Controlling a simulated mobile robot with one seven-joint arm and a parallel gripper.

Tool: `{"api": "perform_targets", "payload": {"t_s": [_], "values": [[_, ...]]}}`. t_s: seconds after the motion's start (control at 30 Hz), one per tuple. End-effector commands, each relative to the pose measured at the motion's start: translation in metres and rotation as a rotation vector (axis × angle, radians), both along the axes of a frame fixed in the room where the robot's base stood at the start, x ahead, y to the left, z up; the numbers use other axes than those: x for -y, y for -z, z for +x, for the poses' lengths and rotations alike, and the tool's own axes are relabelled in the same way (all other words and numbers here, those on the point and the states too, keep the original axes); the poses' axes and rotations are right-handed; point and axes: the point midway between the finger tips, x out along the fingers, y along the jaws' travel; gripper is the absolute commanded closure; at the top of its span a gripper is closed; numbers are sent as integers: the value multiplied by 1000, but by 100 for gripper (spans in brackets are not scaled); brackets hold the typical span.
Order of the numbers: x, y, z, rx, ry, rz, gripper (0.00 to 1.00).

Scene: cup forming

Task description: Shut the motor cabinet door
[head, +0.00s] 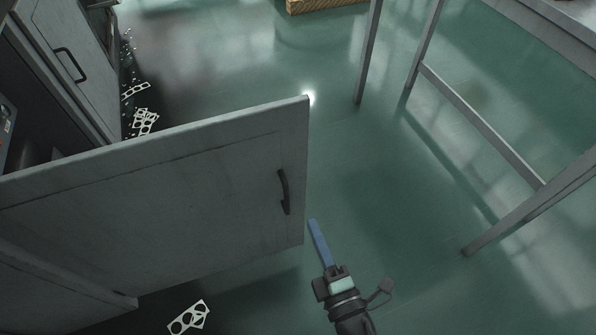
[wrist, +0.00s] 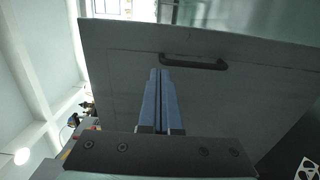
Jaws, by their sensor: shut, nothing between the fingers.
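The grey motor cabinet door (head: 170,200) stands open, swung out from the cabinet at the left across the head view. Its dark handle (head: 285,192) is near the free edge. In the wrist view the door (wrist: 120,70) fills most of the picture, with the handle (wrist: 193,62) above the fingertips. My gripper (head: 313,224) is shut and empty, its blue fingers just right of the door's free edge in the head view. In the wrist view the closed fingers (wrist: 160,74) point at the door's face just below the handle. I cannot tell whether they touch it.
A second cabinet door (head: 75,65) with a handle is at the upper left. Perforated metal scraps (head: 145,121) lie on the floor behind the open door, and another scrap (head: 188,318) lies in front. A metal table frame (head: 480,125) stands at the right. Green floor between is clear.

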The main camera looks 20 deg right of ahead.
Motion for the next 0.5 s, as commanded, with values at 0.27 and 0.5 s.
{"api": "perform_targets", "payload": {"t_s": [0.27, 0.5], "values": [[2, -2, 44, 7, -1, 0, 100], [3, -2, 96, 7, -1, 0, 100]]}}
